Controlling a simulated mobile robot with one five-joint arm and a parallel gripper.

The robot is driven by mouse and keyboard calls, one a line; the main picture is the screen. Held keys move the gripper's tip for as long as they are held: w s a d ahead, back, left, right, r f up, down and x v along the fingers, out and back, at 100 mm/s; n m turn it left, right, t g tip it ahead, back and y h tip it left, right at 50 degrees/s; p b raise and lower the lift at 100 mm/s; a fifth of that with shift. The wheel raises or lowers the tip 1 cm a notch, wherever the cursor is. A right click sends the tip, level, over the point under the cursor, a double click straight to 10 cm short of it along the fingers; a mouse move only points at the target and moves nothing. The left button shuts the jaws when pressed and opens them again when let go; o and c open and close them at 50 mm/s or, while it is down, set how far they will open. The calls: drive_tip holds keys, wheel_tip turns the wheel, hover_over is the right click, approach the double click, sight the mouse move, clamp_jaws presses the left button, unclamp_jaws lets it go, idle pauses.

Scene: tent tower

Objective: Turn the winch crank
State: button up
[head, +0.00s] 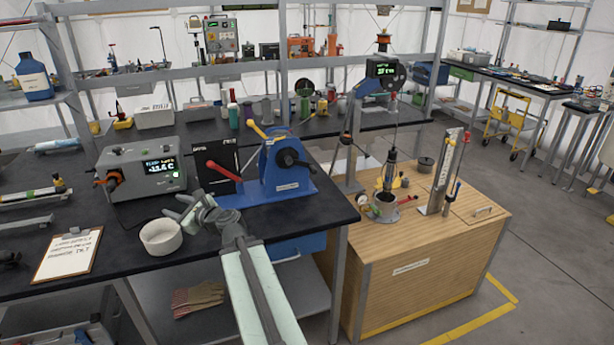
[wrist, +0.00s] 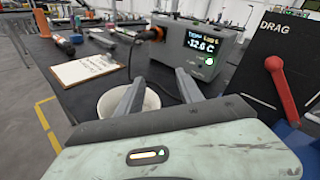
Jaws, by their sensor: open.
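The blue winch (head: 287,182) stands near the right front edge of the black bench. A black crank (head: 291,158) with a dark knob is on its front face, and a yellow-tipped lever (head: 258,130) rises at its upper left. A black box marked DRAG with a red-handled lever (head: 224,171) stands just left of the winch; that lever also shows in the wrist view (wrist: 282,88). My gripper (head: 175,206) is open and empty, left of the winch and apart from it, near a white bowl. Its two fingers (wrist: 160,78) show in the wrist view. The crank is not in the wrist view.
The white bowl (head: 161,236) and a clipboard (head: 68,254) lie on the bench. A grey temperature box (head: 143,170) stands behind the bowl. A wooden cabinet (head: 410,270) with a gauge stand is on the right.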

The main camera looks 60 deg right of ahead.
drive_tip(key=s+d+m+h+b, duration=0.1)
drive_tip(key=s+d+m+h, duration=0.15)
drive_tip(key=s+d, duration=0.4)
drive_tip(key=s+d+m+h, duration=0.2)
drive_tip(key=s+d+h, duration=0.1)
drive_tip(key=d, duration=0.7)
drive_tip(key=m+g+h+b, duration=0.2)
drive_tip(key=m+h, duration=0.4)
drive_tip(key=m, duration=0.1)
approach(315, 173)
drive_tip(key=x, duration=1.1)
drive_tip(key=shift+r, duration=0.1)
clamp_jaws()
drive_tip(key=shift+s, duration=0.1)
